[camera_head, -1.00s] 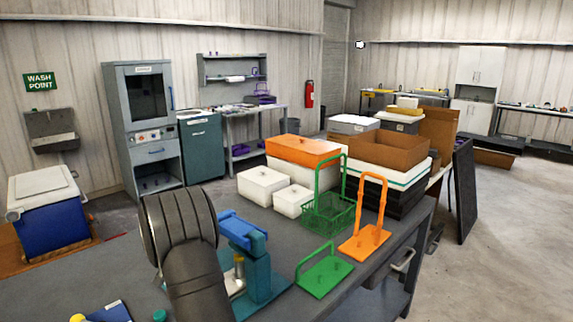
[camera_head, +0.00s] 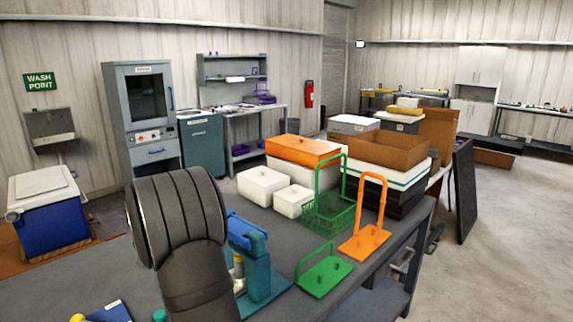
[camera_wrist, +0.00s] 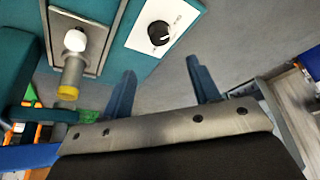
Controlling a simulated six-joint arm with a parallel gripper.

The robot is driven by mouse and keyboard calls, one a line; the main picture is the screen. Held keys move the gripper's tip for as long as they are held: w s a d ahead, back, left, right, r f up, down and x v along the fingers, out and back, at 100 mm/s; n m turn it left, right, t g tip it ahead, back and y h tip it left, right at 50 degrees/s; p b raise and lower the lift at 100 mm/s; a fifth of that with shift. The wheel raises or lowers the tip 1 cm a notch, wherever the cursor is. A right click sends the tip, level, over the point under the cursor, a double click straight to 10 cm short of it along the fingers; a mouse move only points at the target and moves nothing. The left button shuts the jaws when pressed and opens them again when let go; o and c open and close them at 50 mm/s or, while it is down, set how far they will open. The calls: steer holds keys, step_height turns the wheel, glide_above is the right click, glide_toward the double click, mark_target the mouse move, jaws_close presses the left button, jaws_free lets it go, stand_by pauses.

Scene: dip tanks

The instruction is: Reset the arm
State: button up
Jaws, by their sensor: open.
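My gripper (camera_wrist: 162,95) shows in the wrist view with its two blue-grey fingers spread apart and nothing between them. Bare grey bench top (camera_wrist: 235,30) lies beyond the fingers. In the head view my arm rises at the front left of the bench and my gripper cannot be made out. A teal press-like device (camera_head: 262,265) with a blue top stands just right of my arm. In the wrist view the teal device's panel (camera_wrist: 190,12) bears a black knob, and a white and yellow-tipped cylinder (camera_wrist: 68,80) is beside it.
A green handled plate (camera_head: 325,275), an orange handled rack (camera_head: 365,243) and a green wire basket (camera_head: 328,218) stand right of the device. White boxes (camera_head: 263,187) and an orange-lidded box (camera_head: 302,150) are behind. The bench's left part (camera_head: 90,275) is mostly clear.

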steer(key=v, duration=0.6)
steer(key=x, duration=1.7)
steer(key=shift+w+f, duration=0.15)
steer(key=shift+f, duration=0.15)
steer(key=shift+a+r+m, duration=0.1)
steer(key=shift+m, duration=0.2)
steer(key=m+h, duration=0.1)
steer(key=m, duration=0.1)
steer(key=shift+m, duration=0.3)
steer(key=v, duration=1.7)
steer(key=shift+w+d+r, duration=2.6)
steer(key=shift+w+d, duration=0.1)
steer(key=shift+w, duration=0.05)
steer(key=shift+w+d+r, duration=2.6)
steer(key=shift+w+d, duration=0.05)
steer(key=shift+w, duration=0.1)
